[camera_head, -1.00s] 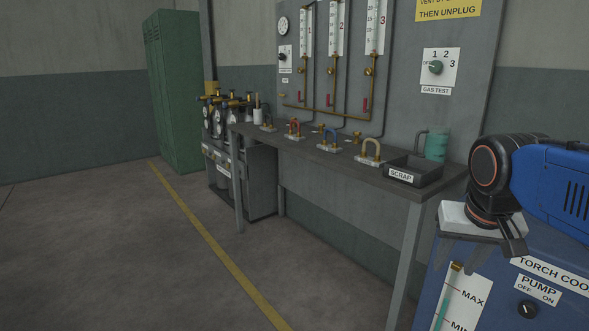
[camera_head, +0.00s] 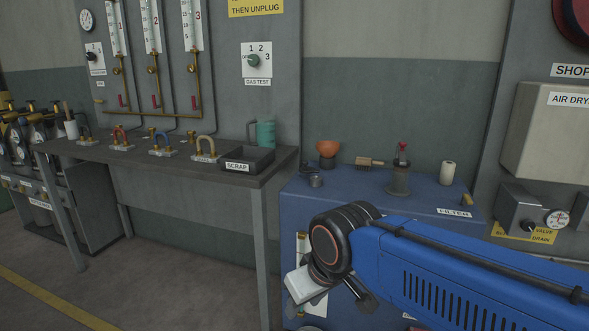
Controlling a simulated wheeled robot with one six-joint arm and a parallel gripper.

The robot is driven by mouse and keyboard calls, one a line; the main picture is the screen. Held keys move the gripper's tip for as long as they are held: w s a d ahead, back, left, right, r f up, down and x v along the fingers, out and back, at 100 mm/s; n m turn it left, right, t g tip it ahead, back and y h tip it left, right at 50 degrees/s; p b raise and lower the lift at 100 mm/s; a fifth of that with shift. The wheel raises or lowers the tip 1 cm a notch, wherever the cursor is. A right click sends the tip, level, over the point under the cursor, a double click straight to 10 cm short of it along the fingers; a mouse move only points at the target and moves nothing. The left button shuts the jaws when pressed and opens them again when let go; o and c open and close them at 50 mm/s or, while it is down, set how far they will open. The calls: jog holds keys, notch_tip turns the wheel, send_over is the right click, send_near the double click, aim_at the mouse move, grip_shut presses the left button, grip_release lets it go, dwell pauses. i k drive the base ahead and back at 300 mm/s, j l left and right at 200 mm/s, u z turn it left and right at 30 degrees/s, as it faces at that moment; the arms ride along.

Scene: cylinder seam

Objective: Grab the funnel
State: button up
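The orange funnel (camera_head: 327,148) stands on top of the blue cabinet (camera_head: 432,226) near its back left, with a darker part below its bowl. My gripper (camera_head: 310,309) hangs from my blue arm at the front of the cabinet, lower than the cabinet top and well apart from the funnel. Its pale body shows, with grey fingers partly seen below it. The fingers look apart, with nothing between them.
A small metal cup (camera_head: 315,181), a brush (camera_head: 369,162), a red-topped dark item (camera_head: 399,178) and a white roll (camera_head: 447,173) share the cabinet top. The workbench with the scrap tray (camera_head: 248,167) and teal mug (camera_head: 265,134) stands to the left.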

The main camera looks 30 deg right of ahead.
aim_at(326, 149)
jog(key=i+j+z, duration=0.1)
jog(key=z, duration=0.35)
jog(key=j+z, duration=0.1)
jog(key=z, duration=0.3)
jog(key=i+j+z, duration=0.1)
jog(key=z, duration=0.35)
jog(key=j+z, duration=0.25)
jog(key=j, duration=0.35)
jog(key=j+z, duration=0.25)
jog(key=j, duration=0.35)
jog(key=j+z, duration=0.25)
jog(key=j, duration=0.35)
jog(key=k+j+z, duration=0.25)
jog(key=j, duration=0.3)
jog(key=i+j, duration=0.05)
jog(key=i, duration=0.05)
